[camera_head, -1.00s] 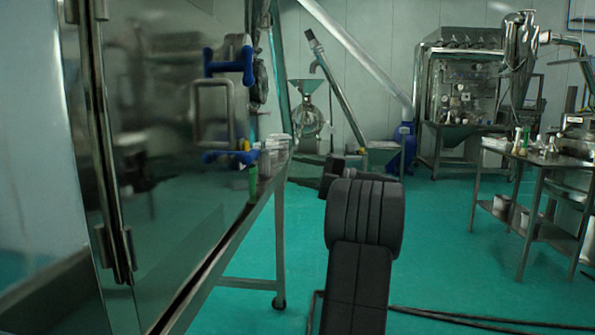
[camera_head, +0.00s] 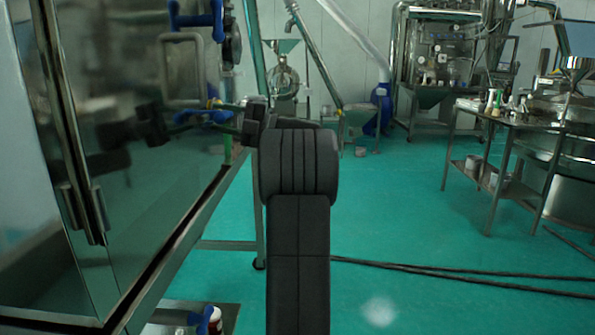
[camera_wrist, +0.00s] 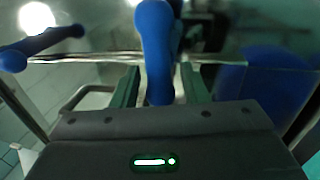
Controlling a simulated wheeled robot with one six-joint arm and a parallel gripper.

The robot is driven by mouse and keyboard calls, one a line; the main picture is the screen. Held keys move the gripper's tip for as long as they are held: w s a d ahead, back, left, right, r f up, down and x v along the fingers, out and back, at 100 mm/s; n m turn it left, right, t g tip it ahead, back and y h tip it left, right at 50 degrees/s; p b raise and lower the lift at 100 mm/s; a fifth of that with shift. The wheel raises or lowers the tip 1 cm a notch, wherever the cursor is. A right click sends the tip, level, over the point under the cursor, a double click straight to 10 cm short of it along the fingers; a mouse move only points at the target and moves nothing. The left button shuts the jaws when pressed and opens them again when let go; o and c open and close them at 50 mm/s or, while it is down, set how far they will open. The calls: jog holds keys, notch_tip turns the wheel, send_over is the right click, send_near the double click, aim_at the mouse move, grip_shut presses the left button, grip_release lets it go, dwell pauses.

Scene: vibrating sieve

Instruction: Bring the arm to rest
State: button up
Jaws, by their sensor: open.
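My dark arm rises from the bottom middle of the head view, and its end points left toward the shiny metal cabinet (camera_head: 130,190). My gripper (camera_wrist: 160,78) is open in the wrist view, its two dark green fingers apart. A blue latch handle (camera_wrist: 158,50) lies in line with the gap between them. I cannot tell whether the fingers touch it. In the head view a blue latch (camera_head: 197,20) sits above the cabinet's metal pull handle (camera_head: 183,70). Part of the lower latch is hidden behind my arm's end.
A metal side table (camera_head: 515,118) with small bottles stands at the right. A hopper machine (camera_head: 283,75) and a blue container (camera_head: 380,108) stand at the back. Black cables (camera_head: 450,275) lie on the green floor, which is otherwise mostly clear in the middle.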

jog(key=shift+a+r, duration=0.1)
jog(key=shift+a, duration=0.2)
jog(key=shift+d, duration=0.15)
jog(key=d+f, duration=0.3)
jog(key=d, duration=1)
jog(key=a+r, duration=0.1)
jog(key=a, duration=0.3)
jog(key=a+r, duration=0.1)
jog(key=a, duration=0.4)
jog(key=a+r, duration=0.1)
jog(key=a, duration=0.3)
jog(key=shift+a+r, duration=0.1)
jog(key=shift+a, duration=0.2)
jog(key=m+p, duration=0.2)
jog(key=p, duration=0.1)
jog(key=shift+d+r+m+t, duration=0.25)
jog(key=shift+r+m+t, duration=0.05)
jog(key=shift+r+m, duration=0.1)
jog(key=shift+f+m+t+p, duration=0.1)
jog(key=shift+m+t+p, duration=0.3)
jog(key=shift+m+p, duration=0.75)
